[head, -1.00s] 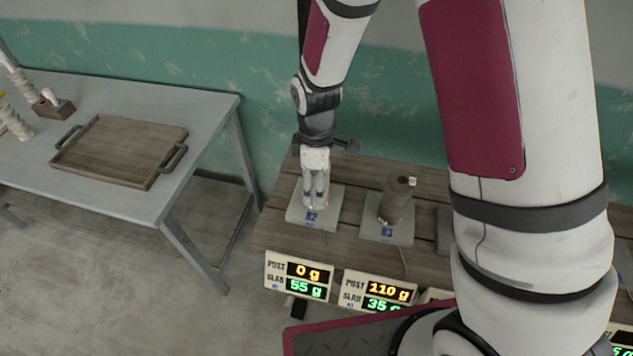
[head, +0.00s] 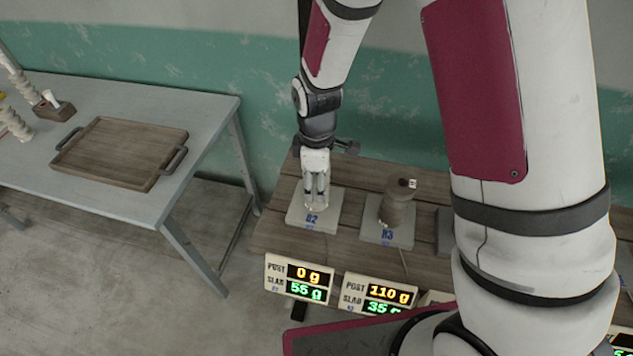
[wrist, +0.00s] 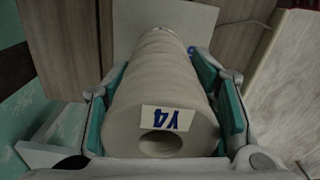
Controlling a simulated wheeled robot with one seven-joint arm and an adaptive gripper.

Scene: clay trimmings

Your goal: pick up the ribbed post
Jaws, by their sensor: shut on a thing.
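The ribbed post (wrist: 155,85) fills the middle of the wrist view. It is a pale grey-beige cylinder with shallow ridges around it. Its near end has a dark round hole and a white tag reading Y4. My gripper (head: 316,203) is shut on it, with teal-padded fingers on both sides of the post in the wrist view. In the head view the gripper points down over a pale slab (head: 298,217) marked B2, and the fingers mostly hide the post. I cannot tell whether the post touches the slab. The slab's display (head: 300,279) reads post 0 g, slab 55 g.
A brown-grey post (head: 396,208) with a small tag stands on the neighbouring slab (head: 374,234), close to the right. Its display (head: 380,293) reads 110 g and 35 g. A grey table (head: 205,115) at left holds a wooden tray (head: 120,150) and twisted pale posts.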

